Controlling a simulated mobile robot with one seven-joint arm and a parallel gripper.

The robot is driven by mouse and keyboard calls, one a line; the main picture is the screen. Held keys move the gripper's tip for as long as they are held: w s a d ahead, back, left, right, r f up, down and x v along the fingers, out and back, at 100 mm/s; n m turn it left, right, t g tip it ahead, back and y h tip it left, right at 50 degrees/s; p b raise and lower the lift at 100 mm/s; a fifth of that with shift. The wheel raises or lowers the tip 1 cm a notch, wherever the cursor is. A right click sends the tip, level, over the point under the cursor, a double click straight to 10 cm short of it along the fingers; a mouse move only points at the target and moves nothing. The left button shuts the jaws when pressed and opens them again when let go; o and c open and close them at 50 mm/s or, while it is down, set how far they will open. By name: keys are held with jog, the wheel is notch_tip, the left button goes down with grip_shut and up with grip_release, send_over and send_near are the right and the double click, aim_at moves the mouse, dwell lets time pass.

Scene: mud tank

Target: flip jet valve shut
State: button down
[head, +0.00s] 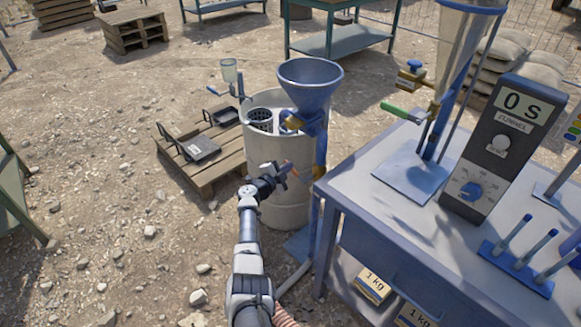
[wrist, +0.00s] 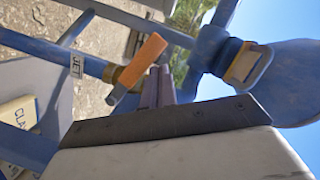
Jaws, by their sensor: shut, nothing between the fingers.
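The jet valve has an orange lever (wrist: 140,66) and a brass body (wrist: 112,73) on a blue pipe, beside a tag (wrist: 76,66) reading JET. In the wrist view the lever slants across the pipe's line. My gripper (wrist: 160,76) is shut and empty, its fingertips close beside the lever; I cannot tell whether they touch it. In the head view my gripper (head: 283,170) is in front of the pale barrel, left of the blue stand pipe (head: 320,150). The valve is small and partly hidden by my gripper there.
A blue funnel (head: 310,82) stands over the pale barrel (head: 285,212). The blue-grey bench (head: 350,190) with a timer box (head: 495,145) is on the right. A green-handled valve (head: 402,114) is above it. A pallet (head: 212,165) lies left; open gravel is at left.

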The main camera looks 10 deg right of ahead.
jog(key=f, duration=0.1)
jog(key=n+b, duration=0.1)
jog(key=w+f+n, duration=0.1)
jog(key=shift+a+f+g+b, duration=0.3)
jog(key=shift+a+g+b, duration=0.05)
jog(key=shift+g+b, duration=0.05)
jog(key=shift+w, duration=0.1)
dwell(0.4)
jog(key=shift+a, duration=0.1)
